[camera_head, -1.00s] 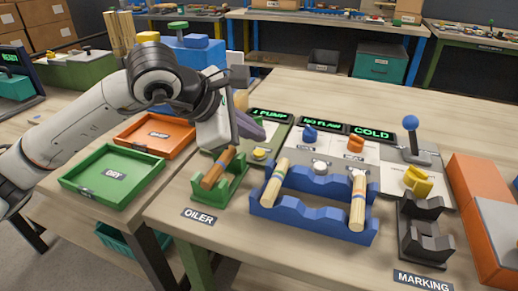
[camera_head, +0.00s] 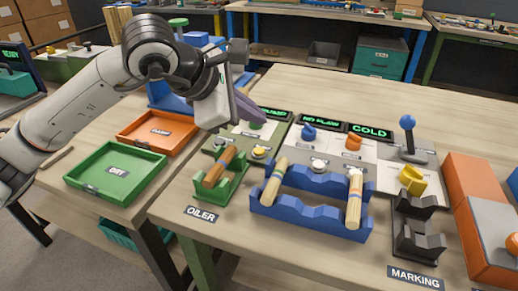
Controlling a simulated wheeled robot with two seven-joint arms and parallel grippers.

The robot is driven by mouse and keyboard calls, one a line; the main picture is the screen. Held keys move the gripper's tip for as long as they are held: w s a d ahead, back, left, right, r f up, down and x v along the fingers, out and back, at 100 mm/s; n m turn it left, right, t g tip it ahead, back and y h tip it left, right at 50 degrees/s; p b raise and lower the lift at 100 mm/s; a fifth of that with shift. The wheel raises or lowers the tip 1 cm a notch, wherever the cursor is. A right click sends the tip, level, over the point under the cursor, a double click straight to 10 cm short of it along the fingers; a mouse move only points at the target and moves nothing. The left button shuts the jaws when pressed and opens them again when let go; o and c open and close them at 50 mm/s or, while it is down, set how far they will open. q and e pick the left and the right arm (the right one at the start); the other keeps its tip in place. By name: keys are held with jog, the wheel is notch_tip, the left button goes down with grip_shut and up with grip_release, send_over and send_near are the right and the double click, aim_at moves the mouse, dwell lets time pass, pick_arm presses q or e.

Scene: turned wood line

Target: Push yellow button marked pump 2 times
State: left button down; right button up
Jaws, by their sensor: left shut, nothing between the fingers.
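The yellow button (camera_head: 260,152) sits on the pale green oiler panel, behind the green cradle (camera_head: 236,176) that holds a brown turned piece (camera_head: 219,167). My left gripper (camera_head: 250,108) is shut and empty, hanging above and behind the button, apart from it. The button's top is in clear view, but any marking beside it is too small to read. The green-lit display (camera_head: 274,113) behind the panel is partly hidden by my gripper. My right gripper is not in view.
A blue rack (camera_head: 310,207) with two pale turned pieces stands right of the cradle. Displays reading "NO FLAW" (camera_head: 320,118) and "COLD" (camera_head: 370,131) stand behind it. A blue-knobbed lever (camera_head: 407,122) rises at right. Green (camera_head: 116,172) and orange (camera_head: 157,132) trays lie left.

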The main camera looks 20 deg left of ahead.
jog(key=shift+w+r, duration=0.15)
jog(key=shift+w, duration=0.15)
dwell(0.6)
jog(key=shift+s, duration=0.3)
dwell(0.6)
